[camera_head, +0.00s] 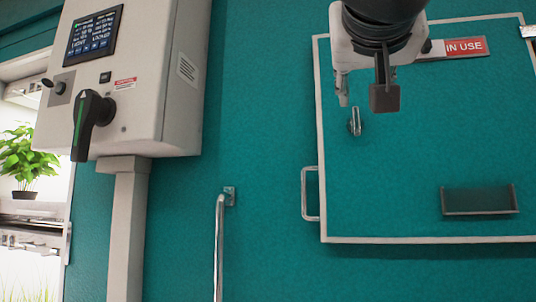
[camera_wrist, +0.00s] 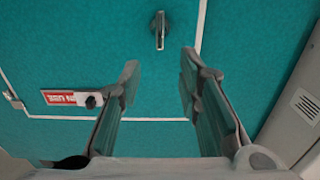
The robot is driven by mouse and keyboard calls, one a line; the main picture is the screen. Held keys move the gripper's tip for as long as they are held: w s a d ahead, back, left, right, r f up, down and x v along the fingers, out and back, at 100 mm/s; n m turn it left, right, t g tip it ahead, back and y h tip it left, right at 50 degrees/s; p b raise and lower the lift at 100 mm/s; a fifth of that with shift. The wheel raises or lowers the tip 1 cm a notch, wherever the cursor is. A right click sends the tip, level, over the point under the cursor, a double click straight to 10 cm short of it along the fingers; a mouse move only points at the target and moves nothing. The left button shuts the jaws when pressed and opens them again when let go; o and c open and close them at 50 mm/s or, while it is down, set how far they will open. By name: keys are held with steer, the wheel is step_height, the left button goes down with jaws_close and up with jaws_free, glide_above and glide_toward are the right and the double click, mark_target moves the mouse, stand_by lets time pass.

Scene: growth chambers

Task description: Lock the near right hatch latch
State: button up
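A small silver latch (camera_head: 356,120) sits on the teal hatch (camera_head: 410,170), just inside its pale left edge, with its lever roughly upright. It also shows in the wrist view (camera_wrist: 160,28) at the top centre, beyond the fingertips. I cannot tell whether this is the latch called near right. My gripper (camera_head: 364,95) is open and empty in front of the upper hatch, and looks just above the latch in the head view. In the wrist view my gripper (camera_wrist: 160,75) has its fingers well apart, with only the teal surface between them.
A silver pull handle (camera_head: 308,193) is on the hatch's left edge. A red IN USE sign (camera_head: 465,47) and a dark tray (camera_head: 480,205) are on the hatch. A control box (camera_head: 160,70) with a black rotary handle (camera_head: 90,120) and a vertical rail (camera_head: 219,250) stand left.

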mark_target(356, 112)
steer(key=x, duration=1)
steer(key=shift+w+d+b, duration=0.15)
steer(key=shift+w+b, duration=0.15)
steer(key=shift+w, duration=0.1)
jaws_close()
